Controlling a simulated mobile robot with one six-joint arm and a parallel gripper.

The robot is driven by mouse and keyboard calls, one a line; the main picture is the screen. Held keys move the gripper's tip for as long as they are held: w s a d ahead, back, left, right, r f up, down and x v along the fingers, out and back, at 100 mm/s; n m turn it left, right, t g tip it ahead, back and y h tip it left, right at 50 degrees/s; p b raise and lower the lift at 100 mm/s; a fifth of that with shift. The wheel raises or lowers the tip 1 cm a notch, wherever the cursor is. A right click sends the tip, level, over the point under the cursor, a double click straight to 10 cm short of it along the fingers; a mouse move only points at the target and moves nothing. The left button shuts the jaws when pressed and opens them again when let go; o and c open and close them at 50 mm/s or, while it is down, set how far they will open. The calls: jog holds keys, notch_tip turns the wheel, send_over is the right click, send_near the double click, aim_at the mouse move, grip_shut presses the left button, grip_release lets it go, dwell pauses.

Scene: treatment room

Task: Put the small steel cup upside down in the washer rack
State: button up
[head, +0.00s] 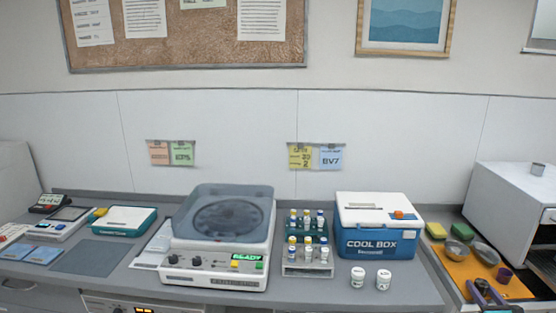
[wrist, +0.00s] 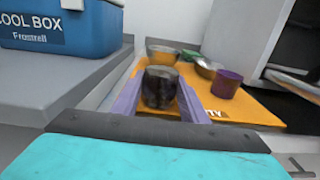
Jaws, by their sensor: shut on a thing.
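My gripper (wrist: 160,95) has its purple fingers shut on a small, dark, shiny cup, which looks like the steel cup (wrist: 160,88). I cannot tell clearly which way up it is. In the head view my gripper (head: 485,293) is at the bottom right, over the front of the orange mat (head: 455,268); the held cup is hard to make out there. The white washer (head: 510,200) stands at the right with its front open. A rack (wrist: 294,84) partly shows there in the wrist view.
The blue cool box (head: 378,243) stands left of the mat.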

jog(key=shift+f, duration=0.3)
jog(key=o, duration=0.9)
jog(key=shift+o, duration=0.2)
jog(key=shift+s, duration=0.15)
jog(key=s+a+b, duration=0.1)
jog(key=s+b, duration=0.3)
jog(key=s, duration=0.9)
jog(key=shift+s+b, duration=0.25)
jog(key=shift+b, duration=0.15)
